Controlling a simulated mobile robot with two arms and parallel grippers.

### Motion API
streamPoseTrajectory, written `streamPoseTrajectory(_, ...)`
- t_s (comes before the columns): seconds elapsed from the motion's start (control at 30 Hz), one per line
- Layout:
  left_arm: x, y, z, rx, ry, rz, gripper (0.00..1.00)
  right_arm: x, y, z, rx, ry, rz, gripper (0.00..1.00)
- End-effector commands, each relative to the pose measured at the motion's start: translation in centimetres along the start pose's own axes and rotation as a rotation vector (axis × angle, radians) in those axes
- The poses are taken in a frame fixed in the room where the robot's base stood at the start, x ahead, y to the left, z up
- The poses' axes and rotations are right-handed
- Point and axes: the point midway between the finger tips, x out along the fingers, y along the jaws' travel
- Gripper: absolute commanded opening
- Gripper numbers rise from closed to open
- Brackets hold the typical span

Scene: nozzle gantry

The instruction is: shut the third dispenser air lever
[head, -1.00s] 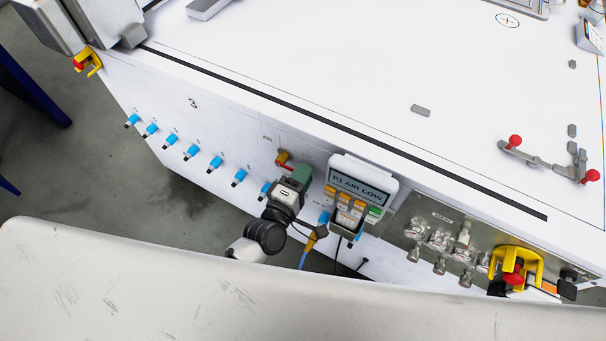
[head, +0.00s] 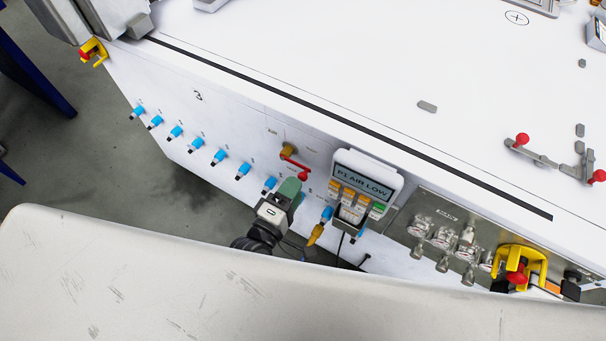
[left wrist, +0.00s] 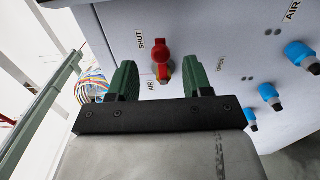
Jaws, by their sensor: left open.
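A red air lever (head: 295,160) on a brass valve body is on the white cabinet front, left of the grey display unit. In the head view its handle slants down to the right from the brass pivot. In the left wrist view the red lever (left wrist: 161,50) shows end-on beyond my fingers, between a SHUT label on the left and an OPEN label on the right. I cannot tell its exact setting. My left gripper (head: 290,187) is open, just below the lever, with its green fingers apart and empty. My right gripper is not in view.
Several blue fittings (head: 197,145) stick out in a row along the cabinet front. The display unit (head: 362,185), reading "P1 AIR LOW", is close on the right. Beyond it are metal regulators (head: 443,238) and a yellow-guarded red button (head: 517,275). The white top is mostly clear nearby.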

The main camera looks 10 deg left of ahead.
Motion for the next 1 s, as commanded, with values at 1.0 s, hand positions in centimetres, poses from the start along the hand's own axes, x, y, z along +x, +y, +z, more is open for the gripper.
streamPoseTrajectory(1.0,-4.4,-0.9,-0.1,0.032,-0.002,-0.024,0.5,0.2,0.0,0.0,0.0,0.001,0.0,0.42)
